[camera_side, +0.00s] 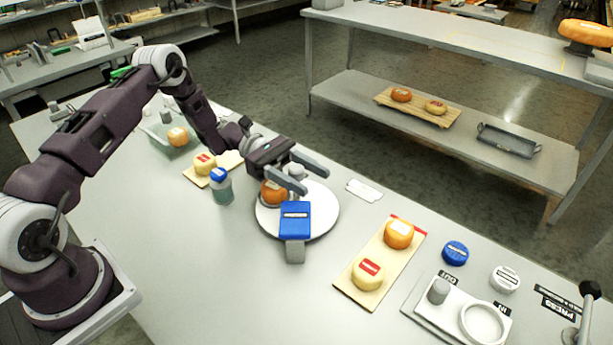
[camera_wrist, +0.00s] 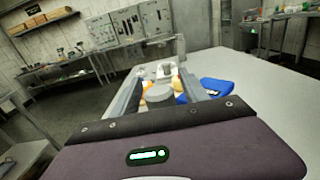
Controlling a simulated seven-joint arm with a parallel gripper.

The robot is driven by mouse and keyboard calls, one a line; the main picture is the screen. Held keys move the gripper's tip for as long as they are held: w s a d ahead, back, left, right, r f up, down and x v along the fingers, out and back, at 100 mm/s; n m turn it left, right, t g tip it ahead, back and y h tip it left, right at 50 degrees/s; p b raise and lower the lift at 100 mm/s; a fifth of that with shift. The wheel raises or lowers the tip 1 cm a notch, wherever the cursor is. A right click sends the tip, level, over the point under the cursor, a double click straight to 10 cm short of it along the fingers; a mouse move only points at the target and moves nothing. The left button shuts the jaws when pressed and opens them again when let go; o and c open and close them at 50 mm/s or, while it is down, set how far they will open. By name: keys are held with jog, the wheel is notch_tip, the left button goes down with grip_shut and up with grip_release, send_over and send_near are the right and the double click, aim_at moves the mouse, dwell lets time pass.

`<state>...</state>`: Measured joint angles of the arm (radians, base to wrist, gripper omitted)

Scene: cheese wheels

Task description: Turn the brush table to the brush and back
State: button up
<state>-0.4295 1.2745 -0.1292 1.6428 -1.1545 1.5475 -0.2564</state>
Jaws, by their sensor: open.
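The brush table is a round white turntable (camera_side: 322,215) on the bench. An orange cheese wheel (camera_side: 273,193) sits on its left part, partly hidden by my gripper. The brush, a blue block (camera_side: 295,220) on a grey post (camera_side: 295,251), stands at the table's front edge; it is at the right in the wrist view (camera_wrist: 217,86). My gripper (camera_side: 314,182) is open above the back of the table. A grey knob (camera_side: 297,171) shows between its fingers, also in the wrist view (camera_wrist: 159,91). I cannot tell whether the fingers touch it.
A board (camera_side: 380,264) with an orange and a yellow wheel lies to the right. A blue-lidded jar (camera_side: 221,188) and another board (camera_side: 230,160) with a yellow wheel are left. A blue disc (camera_side: 455,252), a white disc (camera_side: 505,279) and a press plate (camera_side: 425,310) are far right. The front left bench is clear.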

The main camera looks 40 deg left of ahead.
grip_shut()
dwell(1.4)
